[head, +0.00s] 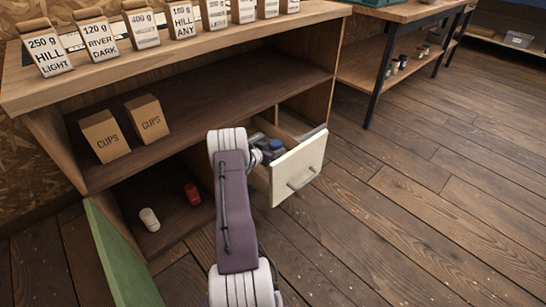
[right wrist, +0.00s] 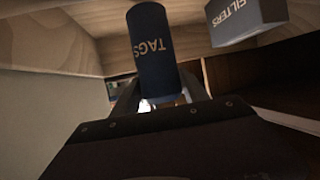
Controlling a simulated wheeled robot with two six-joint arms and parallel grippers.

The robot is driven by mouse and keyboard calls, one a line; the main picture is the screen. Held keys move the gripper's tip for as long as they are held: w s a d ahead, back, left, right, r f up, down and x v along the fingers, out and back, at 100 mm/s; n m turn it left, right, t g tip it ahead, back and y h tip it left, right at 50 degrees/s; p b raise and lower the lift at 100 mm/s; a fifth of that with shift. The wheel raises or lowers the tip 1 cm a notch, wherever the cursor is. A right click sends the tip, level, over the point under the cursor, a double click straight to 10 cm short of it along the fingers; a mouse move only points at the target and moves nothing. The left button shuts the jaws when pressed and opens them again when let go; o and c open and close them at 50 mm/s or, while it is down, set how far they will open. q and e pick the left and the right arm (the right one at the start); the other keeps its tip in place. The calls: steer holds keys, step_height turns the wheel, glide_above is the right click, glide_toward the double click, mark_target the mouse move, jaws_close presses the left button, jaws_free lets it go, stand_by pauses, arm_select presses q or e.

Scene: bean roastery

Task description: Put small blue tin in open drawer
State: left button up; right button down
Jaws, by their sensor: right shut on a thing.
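The small blue tin (right wrist: 152,50), a dark blue cylinder marked TAGS, is between the fingers of my right gripper (right wrist: 160,98) in the right wrist view. The gripper is shut on it. In the head view the tin (head: 275,146) shows as a small blue shape just past my right wrist, within the outline of the open drawer (head: 297,172). The drawer has a cream front with a bar handle and is pulled out of the wooden counter. I cannot tell whether the tin touches the drawer floor. My left gripper is out of view.
A grey FILTERS box (right wrist: 245,20) is close to the tin. Two CUPS boxes (head: 105,136) stand on the shelf. A white cylinder (head: 149,219) and a red one (head: 192,194) are in the lower compartment beside an open green door (head: 118,255). Floor to the right is clear.

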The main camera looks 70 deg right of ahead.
step_height(320, 180, down, 3)
steer(key=shift+r+b, duration=0.1)
steer(key=shift+b, duration=0.3)
steer(key=shift+r, duration=0.2)
steer(key=shift+f, duration=0.15)
steer(key=c, duration=0.6)
jaws_free()
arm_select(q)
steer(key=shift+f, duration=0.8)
